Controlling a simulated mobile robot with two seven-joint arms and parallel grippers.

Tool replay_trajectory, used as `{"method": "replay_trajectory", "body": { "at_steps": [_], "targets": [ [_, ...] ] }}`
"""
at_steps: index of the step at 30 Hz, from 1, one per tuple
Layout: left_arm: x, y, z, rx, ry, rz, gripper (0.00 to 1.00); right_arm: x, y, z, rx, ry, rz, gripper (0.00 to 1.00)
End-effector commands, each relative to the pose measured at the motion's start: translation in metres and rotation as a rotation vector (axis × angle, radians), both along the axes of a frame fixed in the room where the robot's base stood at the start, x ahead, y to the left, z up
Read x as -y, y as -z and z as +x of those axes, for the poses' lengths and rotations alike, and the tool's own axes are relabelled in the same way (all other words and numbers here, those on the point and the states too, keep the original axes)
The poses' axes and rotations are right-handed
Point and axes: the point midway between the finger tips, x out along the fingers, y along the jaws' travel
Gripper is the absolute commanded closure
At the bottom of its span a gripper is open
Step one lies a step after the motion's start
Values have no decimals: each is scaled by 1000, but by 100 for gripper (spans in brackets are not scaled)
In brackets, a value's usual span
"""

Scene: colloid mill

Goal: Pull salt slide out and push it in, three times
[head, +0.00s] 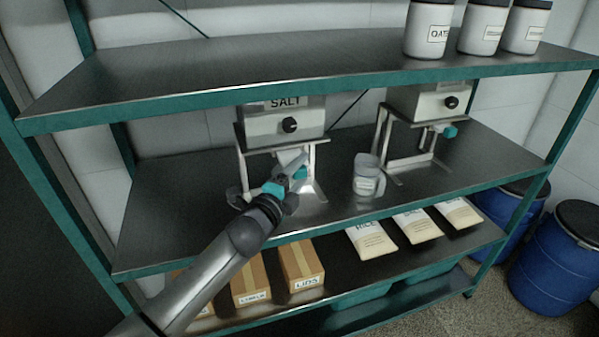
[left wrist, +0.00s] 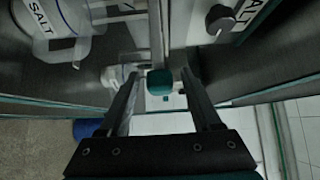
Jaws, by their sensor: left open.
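The salt dispenser (head: 283,125), a grey box labelled SALT with a black knob, stands on a metal frame on the middle shelf. Its slide's teal handle (head: 300,172) is partly hidden by my left gripper (head: 293,174) in the head view. In the left wrist view the teal handle (left wrist: 160,82) sits between the two open fingers of my left gripper (left wrist: 162,88), with gaps on both sides. The fingers do not appear to close on it. How far out the slide stands is hard to tell. My right gripper is not in view.
A clear jug labelled SALT (left wrist: 45,20) shows in the left wrist view. Another jug (head: 368,182) stands right of the salt frame, near a second dispenser (head: 430,103). The upper shelf (head: 200,75) overhangs the dispensers. Boxes and bags lie below.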

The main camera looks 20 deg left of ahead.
Motion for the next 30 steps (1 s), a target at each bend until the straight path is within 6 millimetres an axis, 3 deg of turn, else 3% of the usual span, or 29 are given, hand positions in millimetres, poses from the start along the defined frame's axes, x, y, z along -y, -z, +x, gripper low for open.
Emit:
{"method": "replay_trajectory", "body": {
  "at_steps": [2, 19, 30],
  "targets": [
    [0, 0, 0, 0, 0, 0, 36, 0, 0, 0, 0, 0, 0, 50],
    [0, 0, 0, 0, 0, 0, 100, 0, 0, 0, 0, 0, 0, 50],
    [0, 0, 0, 0, -1, 0, 100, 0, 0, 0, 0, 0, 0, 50]
  ]
}}
